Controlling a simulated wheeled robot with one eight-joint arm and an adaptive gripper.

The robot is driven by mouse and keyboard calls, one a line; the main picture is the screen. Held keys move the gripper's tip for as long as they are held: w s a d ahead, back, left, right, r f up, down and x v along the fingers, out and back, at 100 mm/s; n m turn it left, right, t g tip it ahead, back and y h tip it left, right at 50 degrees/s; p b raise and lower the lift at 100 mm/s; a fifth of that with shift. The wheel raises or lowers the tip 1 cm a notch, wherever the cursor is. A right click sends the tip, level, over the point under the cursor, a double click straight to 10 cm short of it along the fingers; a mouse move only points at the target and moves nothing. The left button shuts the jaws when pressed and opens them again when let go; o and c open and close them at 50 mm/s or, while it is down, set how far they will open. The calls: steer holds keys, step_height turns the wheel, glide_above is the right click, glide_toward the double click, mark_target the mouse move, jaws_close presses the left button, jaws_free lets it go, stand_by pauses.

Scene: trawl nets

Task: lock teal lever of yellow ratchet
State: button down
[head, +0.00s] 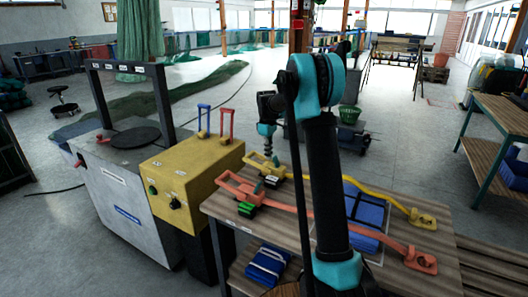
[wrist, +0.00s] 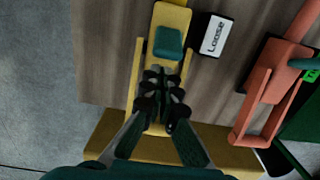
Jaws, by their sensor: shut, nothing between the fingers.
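The yellow ratchet (wrist: 170,18) lies on the wooden table, its frame running up the wrist view beneath my gripper (wrist: 163,92). Its teal lever (wrist: 168,42) is a small block just beyond my fingertips. In the head view the yellow ratchet (head: 270,170) is at the table's far left corner, with a yellow strap (head: 375,190) running right. My gripper (head: 270,155) points down over it there. The fingers are shut and empty. They hide part of the ratchet's middle, and I cannot tell whether they touch it. A white tag reading "Loose" (wrist: 216,35) is beside the ratchet.
An orange ratchet (wrist: 262,95) with a teal lever (wrist: 305,63) lies to the right, with a green tag partly in view. A blue bundle in a tray (head: 365,210) is on the table. A yellow control box (head: 190,170) with blue and red levers stands left of it.

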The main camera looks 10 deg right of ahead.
mark_target(275, 156)
steer(key=shift+s+d+r, duration=0.25)
steer(key=shift+s+d, duration=0.05)
steer(key=shift+d, duration=0.15)
steer(key=shift+s+d+r, duration=0.1)
steer(key=shift+d, duration=0.05)
steer(key=d+t+y, duration=0.1)
steer(key=s+t+y, duration=0.1)
steer(key=shift+s+d+r+y, duration=0.1)
steer(key=shift+d+r+y, duration=0.25)
steer(key=shift+y, duration=0.05)
steer(key=shift+s+d+r+t+y, duration=0.15)
steer(key=shift+s+d+t+y, duration=0.5)
steer(key=shift+t+y, duration=0.35)
steer(key=shift+w, duration=0.1)
steer(key=shift+r, duration=0.15)
steer(key=shift+r, duration=0.6)
